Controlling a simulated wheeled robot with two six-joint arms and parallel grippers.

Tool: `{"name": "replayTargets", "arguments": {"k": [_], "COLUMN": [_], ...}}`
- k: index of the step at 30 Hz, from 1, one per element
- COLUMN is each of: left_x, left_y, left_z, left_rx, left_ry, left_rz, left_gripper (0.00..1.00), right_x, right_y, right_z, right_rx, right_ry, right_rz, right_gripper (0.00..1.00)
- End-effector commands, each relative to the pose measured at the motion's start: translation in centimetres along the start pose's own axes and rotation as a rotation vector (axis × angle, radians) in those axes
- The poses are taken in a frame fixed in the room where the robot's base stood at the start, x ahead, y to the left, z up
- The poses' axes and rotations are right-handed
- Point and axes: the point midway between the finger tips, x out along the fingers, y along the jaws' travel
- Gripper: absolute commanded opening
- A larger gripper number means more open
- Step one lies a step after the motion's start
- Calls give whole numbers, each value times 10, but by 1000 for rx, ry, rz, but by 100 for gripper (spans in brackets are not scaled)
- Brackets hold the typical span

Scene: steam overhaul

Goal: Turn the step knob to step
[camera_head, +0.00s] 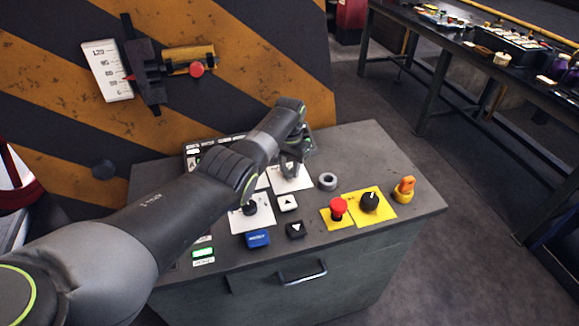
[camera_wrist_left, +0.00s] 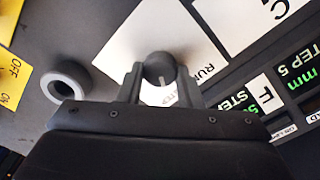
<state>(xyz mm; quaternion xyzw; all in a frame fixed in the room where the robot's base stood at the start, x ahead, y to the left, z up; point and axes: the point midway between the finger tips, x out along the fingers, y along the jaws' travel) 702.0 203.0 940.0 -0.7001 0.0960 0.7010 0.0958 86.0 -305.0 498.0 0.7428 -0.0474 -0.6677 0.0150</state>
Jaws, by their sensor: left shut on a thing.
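The step knob (camera_wrist_left: 159,67) is a small dark round knob with a pale pointer mark, on a white plate (camera_wrist_left: 140,32) lettered RUN and, partly covered, STEP. In the left wrist view the mark is on the knob's lower side, toward the partly covered lettering. My left gripper (camera_wrist_left: 161,80) is shut on the knob, one finger on each side. In the head view my left gripper (camera_head: 290,168) reaches down onto the white plate (camera_head: 293,184), and its fingers and wrist hide the knob. My right gripper is not in view.
The console top (camera_head: 360,150) also carries a grey ring (camera_head: 327,181), a red button (camera_head: 338,206), a black switch (camera_head: 369,200), an orange key-like switch (camera_head: 405,186), arrow buttons (camera_head: 288,201) and a blue button (camera_head: 257,238). A display (camera_wrist_left: 300,80) lies beside the plate.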

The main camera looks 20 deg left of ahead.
Motion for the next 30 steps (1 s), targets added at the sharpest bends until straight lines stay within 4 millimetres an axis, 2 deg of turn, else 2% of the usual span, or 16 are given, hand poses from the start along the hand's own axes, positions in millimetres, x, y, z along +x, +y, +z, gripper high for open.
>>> {"name": "replayTargets", "arguments": {"k": [2, 3, 8, 16, 20, 26, 30], "left_x": [-2, -2, -1, -1, -8, -36, -63], "left_y": [0, 0, 0, 0, 0, 0, 0], "left_z": [-2, -2, -1, 0, -1, -1, -1], "left_rx": [2, 2, 1, 0, 0, 1, 1], "left_ry": [5, 5, 4, 2, 3, 6, 7], "left_rz": [-2, -2, -2, -1, -1, -1, -2], "left_gripper": [9, 35, 54, 54, 54, 54, 54], "right_x": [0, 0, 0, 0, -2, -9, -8], "right_y": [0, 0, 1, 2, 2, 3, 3], "right_z": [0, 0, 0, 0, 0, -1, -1], "right_rx": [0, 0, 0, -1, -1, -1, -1], "right_ry": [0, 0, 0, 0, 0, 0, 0], "right_rz": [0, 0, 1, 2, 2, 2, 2], "right_gripper": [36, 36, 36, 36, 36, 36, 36]}}
